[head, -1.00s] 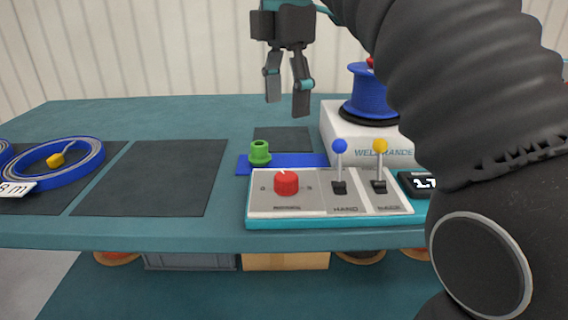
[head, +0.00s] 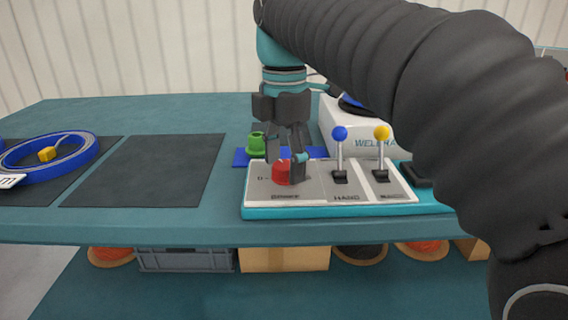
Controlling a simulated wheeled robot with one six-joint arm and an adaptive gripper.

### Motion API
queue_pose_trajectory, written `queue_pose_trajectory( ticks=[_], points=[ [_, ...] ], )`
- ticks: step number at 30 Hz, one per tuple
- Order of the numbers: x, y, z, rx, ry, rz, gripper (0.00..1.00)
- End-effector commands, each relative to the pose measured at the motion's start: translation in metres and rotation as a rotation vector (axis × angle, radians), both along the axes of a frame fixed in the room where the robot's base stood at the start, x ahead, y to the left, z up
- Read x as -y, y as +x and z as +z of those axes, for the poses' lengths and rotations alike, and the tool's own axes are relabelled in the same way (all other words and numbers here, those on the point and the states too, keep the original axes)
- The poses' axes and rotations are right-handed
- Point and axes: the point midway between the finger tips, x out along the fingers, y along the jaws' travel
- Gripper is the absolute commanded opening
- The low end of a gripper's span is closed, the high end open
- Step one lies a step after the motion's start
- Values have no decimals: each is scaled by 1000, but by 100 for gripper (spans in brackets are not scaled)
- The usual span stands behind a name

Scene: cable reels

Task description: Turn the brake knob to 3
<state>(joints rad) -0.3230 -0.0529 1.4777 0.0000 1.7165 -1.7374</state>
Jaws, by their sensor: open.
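The red brake knob (head: 281,173) sits on the left part of the grey control panel (head: 315,200). Its printed scale is small; a 0 shows at the left, and the right side is hidden by a finger. I cannot read where the knob points. My gripper (head: 286,168) is open and points down at the knob. One finger is behind or left of it and the other overlaps its right side in the picture. I cannot tell whether they touch it.
A blue-knobbed lever (head: 340,134) and a yellow-knobbed lever (head: 382,133) stand right of the knob. A green piece (head: 257,144) is behind it at the left. The white machine (head: 370,138) is at the back right. The dark mat (head: 145,170) at left is empty.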

Motion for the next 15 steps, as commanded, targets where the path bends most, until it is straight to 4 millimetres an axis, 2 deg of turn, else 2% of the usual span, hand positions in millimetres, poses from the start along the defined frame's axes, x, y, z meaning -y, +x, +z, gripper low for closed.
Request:
queue_pose_trajectory(
  ticks=[8,9,15],
  points=[
    [0,0,-2,0,0,0,67],
    [0,0,-2,0,0,0,65],
    [0,0,-2,0,0,0,15]
  ],
)
